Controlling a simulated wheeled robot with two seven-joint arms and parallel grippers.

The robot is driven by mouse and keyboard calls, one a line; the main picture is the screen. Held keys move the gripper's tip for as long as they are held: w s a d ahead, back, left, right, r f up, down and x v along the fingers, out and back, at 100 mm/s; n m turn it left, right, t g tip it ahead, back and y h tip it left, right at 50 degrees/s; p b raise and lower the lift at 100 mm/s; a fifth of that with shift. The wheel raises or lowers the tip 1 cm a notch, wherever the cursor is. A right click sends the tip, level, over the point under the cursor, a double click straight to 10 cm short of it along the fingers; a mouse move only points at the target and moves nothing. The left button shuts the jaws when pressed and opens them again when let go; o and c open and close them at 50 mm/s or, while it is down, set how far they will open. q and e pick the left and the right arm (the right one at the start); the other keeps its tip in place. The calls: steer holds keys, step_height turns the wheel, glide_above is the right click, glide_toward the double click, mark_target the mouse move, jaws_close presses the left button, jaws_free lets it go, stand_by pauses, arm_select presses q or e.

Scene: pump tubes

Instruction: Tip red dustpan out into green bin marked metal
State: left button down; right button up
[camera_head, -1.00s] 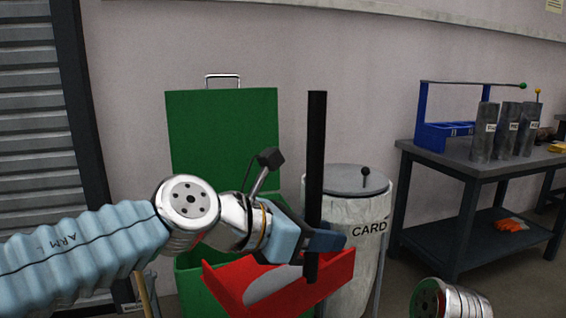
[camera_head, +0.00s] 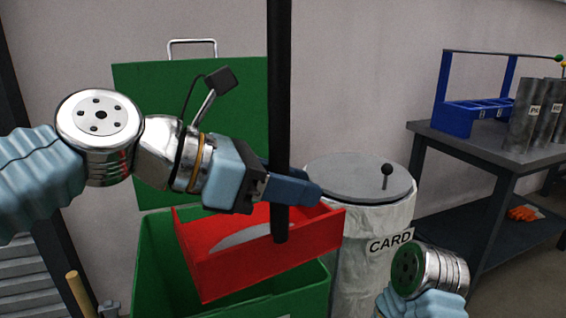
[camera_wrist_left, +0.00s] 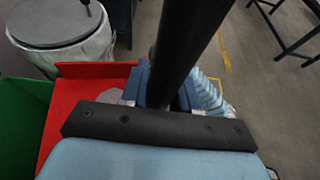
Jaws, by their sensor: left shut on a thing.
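The red dustpan (camera_head: 275,257) hangs from its upright black handle (camera_head: 279,90). My left gripper (camera_head: 283,188) is shut on the lower part of this handle. A pale grey piece (camera_head: 240,238) shows inside the pan. The pan looks roughly level, slightly tilted in the picture. The green bin (camera_head: 158,262) has its lid (camera_head: 150,110) standing open behind. The pan appears above or in front of the bin's opening and hides much of it; the gap in height is unclear. No metal marking shows. The left wrist view shows the pan (camera_wrist_left: 62,105) beside the green bin (camera_wrist_left: 20,125).
A white bin marked CARD (camera_head: 375,270) with a grey knobbed lid stands close on the right. A dark workbench (camera_head: 480,150) with a blue rack (camera_head: 475,118) and grey tubes is farther right. My right arm's link is at the lower right; its gripper is out of view.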

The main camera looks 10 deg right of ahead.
arm_select(q)
steer(key=w+a+n+g+h+p, duration=0.1)
steer(key=w+a+n+h+p, duration=0.1)
steer(key=w+a+n+p, duration=0.2)
steer(key=w+a+n+g+h+p, duration=0.2)
steer(key=w+a+n+p, duration=0.2)
steer(key=w+p, duration=0.6)
steer(key=shift+w+r+n+h, duration=0.35)
steer(key=shift+w+n, duration=0.55)
steer(key=shift+w, duration=2.8)
steer(key=shift+d+f+g, duration=0.1)
steer(key=shift+g, duration=0.2)
